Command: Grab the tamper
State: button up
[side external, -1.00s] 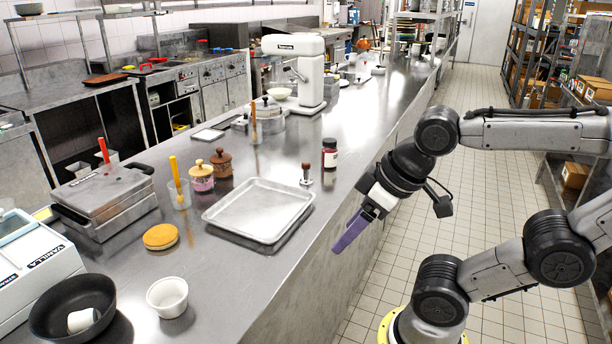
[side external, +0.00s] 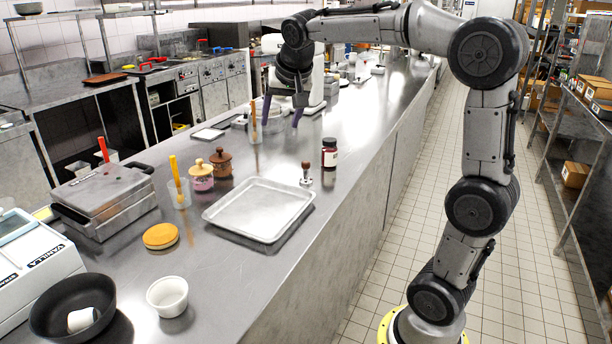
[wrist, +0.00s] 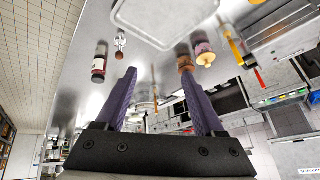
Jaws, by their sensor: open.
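The tamper (side external: 306,174), with a brown knob handle and metal base, stands upright on the steel counter between the tray and a dark bottle. It also shows at the top of the wrist view (wrist: 120,44), beside the bottle. My gripper (side external: 283,116) is open, with its purple fingers pointing down over the far part of the counter, beyond the tamper and apart from it. In the wrist view the two fingers (wrist: 163,88) are spread with nothing held between them.
An empty metal tray (side external: 259,235) lies in front of the tamper. A white mixer (side external: 318,82) stands behind my gripper.

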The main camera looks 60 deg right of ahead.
jog(key=w+d+f+m+g, duration=0.1)
jog(key=w+d+f, duration=0.2)
jog(key=d, duration=0.3)
jog(key=w+d+f+m+g, duration=0.1)
jog(key=w+d+f+m, duration=0.1)
jog(key=d+f, duration=0.3)
jog(key=g, duration=0.2)
send_near(306, 169)
jog(key=shift+m, duration=0.3)
jog(key=x, duration=0.5)
jog(key=shift+d+f, duration=0.15)
jog(key=shift+d, duration=0.05)
jog(key=shift+w+x, duration=0.1)
jog(key=shift+x, duration=1.5)
jog(key=shift+w+x, duration=0.15)
jog(key=shift+x, duration=1.45)
jog(key=shift+d, duration=0.15)
jog(key=shift+c, duration=0.2)
grip_shut()
